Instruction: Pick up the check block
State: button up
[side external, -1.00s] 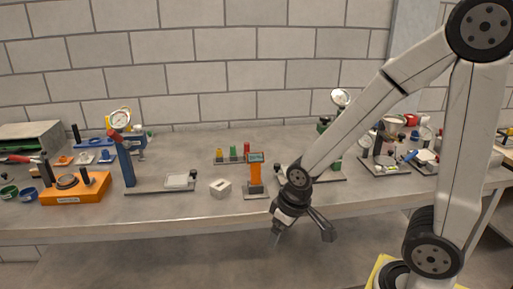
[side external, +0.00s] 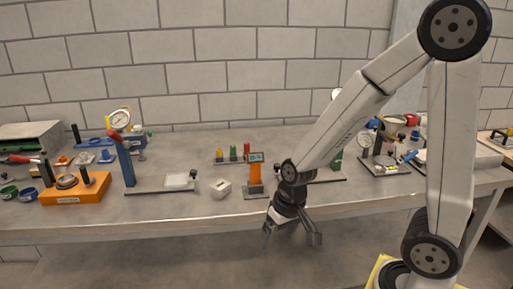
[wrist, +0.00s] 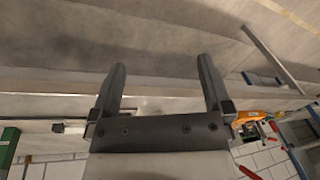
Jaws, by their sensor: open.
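A small pale grey block with a dark mark on top (side external: 220,188), which looks like the check block, sits on the bench near its front edge, left of the orange stand. My gripper (side external: 291,236) is open and empty, fingers pointing down, to the right of the block and apart from it. In the side view it overlaps the bench's front edge. In the wrist view both fingers (wrist: 161,65) are spread with nothing between them. I cannot make out the block in the wrist view.
An orange stand with a small display (side external: 255,180) stands between block and gripper. Left of the block are a blue-posted dial gauge stand (side external: 127,165) and an orange fixture (side external: 75,190). Small coloured pieces (side external: 233,153) stand behind. Bare bench lies in front of the block.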

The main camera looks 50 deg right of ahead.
jog(key=w+a+f+m+t+y, duration=0.2)
jog(key=w+m+y, duration=0.45)
jog(key=m, duration=0.65)
jog(key=m+t+h, duration=0.8)
jog(key=m+t, duration=0.2)
jog(key=m, duration=0.9)
send_near(226, 188)
jog(key=shift+s+d, duration=0.1)
jog(key=shift+d, duration=0.05)
jog(key=shift+x, duration=3.4)
